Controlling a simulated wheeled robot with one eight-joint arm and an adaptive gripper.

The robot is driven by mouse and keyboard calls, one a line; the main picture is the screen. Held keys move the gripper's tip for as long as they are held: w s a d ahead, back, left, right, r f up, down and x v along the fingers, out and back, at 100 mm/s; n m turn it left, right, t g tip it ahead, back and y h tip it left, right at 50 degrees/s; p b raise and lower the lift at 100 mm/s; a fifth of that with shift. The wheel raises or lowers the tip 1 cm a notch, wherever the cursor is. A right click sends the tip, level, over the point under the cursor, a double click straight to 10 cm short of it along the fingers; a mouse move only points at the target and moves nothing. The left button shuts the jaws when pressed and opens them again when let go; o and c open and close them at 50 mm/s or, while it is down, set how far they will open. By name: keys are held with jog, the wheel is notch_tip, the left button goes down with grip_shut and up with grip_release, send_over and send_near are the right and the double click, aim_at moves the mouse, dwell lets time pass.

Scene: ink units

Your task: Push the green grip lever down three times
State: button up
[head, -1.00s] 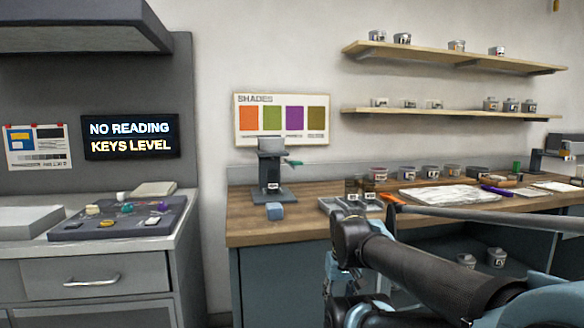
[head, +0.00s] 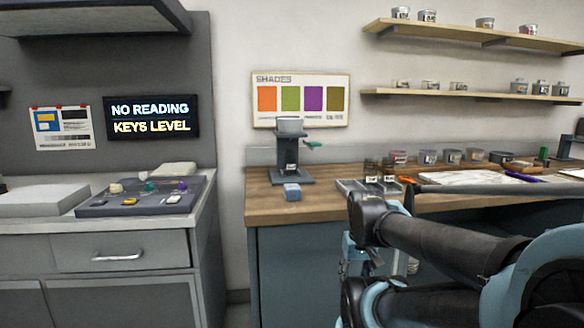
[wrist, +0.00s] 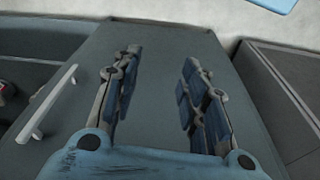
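The green grip lever (head: 313,143) sticks out to the right from a dark grey upright press-like stand (head: 289,155) on the wooden bench. The lever looks roughly level. My gripper (wrist: 158,85) shows in the wrist view with its two fingers well apart and nothing between them. It faces a grey-green cabinet surface with a pale handle (wrist: 47,103) at the left. In the head view my arm reaches in at the lower right, below and to the right of the lever, and my gripper hangs low beside the bench front. The lever is not in the wrist view.
A blue-grey block (head: 292,192) sits before the stand. Right of it are a tray (head: 350,185) with dark jars, several tins and papers on the wooden bench (head: 262,208). A grey key panel (head: 105,208) lies on the left counter. A display (head: 151,117) reads "NO READING / KEYS LEVEL".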

jog(key=shift+s+r, duration=0.1)
jog(key=c, duration=0.4)
notch_tip(320, 180, up, 2)
jog(key=shift+r, duration=0.15)
grip_shut()
jog(key=w+a+r, duration=0.2)
jog(key=w+r, duration=1.2)
jog(key=r, duration=0.1)
jog(key=w+a+r+n, duration=0.1)
jog(key=w+a+r, duration=0.2)
jog(key=w+r, duration=1.1)
jog(key=w+a+r+t, duration=0.1)
jog(key=w+a+r, duration=0.1)
jog(key=w+r, duration=1.2)
notch_tip(320, 180, up, 3)
jog(key=shift+a+r, duration=0.1)
jog(key=shift+a, duration=0.2)
